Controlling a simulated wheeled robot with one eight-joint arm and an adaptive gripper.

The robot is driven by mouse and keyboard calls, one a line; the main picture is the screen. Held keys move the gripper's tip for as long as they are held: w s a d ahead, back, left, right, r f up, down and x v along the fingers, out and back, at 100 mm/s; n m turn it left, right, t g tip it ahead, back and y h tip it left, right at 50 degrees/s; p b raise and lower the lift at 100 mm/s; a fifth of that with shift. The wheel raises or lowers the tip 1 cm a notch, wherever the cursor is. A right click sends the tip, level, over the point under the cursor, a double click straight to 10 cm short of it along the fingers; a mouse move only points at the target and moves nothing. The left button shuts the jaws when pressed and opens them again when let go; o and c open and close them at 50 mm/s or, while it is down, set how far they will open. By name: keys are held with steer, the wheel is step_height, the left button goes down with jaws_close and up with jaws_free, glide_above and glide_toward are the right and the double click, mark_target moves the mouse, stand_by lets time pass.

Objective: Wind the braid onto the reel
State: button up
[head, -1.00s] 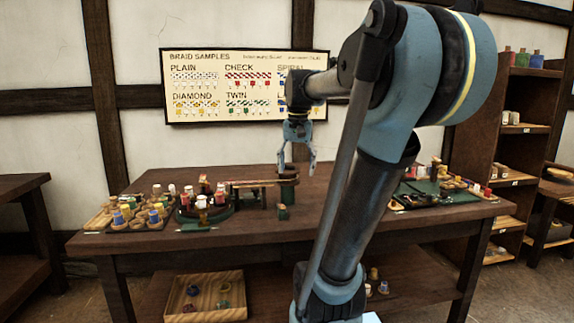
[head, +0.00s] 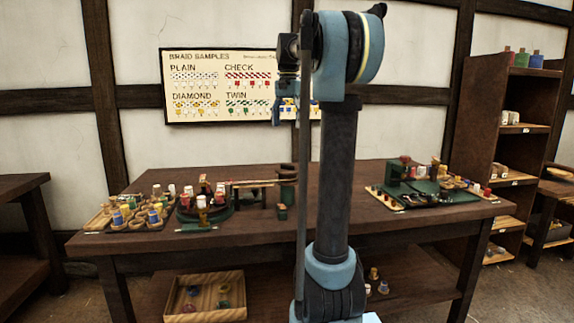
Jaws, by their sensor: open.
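A round green braiding stand (head: 203,214) with several coloured bobbins sits on the left half of the table. A thin brownish-red strip (head: 250,183), which looks like the braid or its guide, runs right from it to an upright dark green and brown drum (head: 287,186), which looks like the reel. Whether braid is wrapped on the drum is too small to tell. My gripper (head: 288,118) is open and empty, raised well above the drum in front of the sample board. My arm partly hides its fingers.
A tray of bobbins (head: 140,216) lies at the table's left end. A green tool mat (head: 432,192) with small items lies at the right. A wooden box (head: 205,297) sits on the lower shelf. A tall shelf (head: 502,130) stands at the right. The table middle is largely clear.

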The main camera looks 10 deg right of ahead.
glide_toward(287, 173)
steer(key=w+f, duration=0.1)
steer(key=f, duration=0.1)
steer(key=w+f, duration=0.2)
steer(key=w+d+f, duration=0.1)
steer(key=f, duration=0.1)
steer(key=shift+w+f, duration=0.4)
steer(key=c, duration=1)
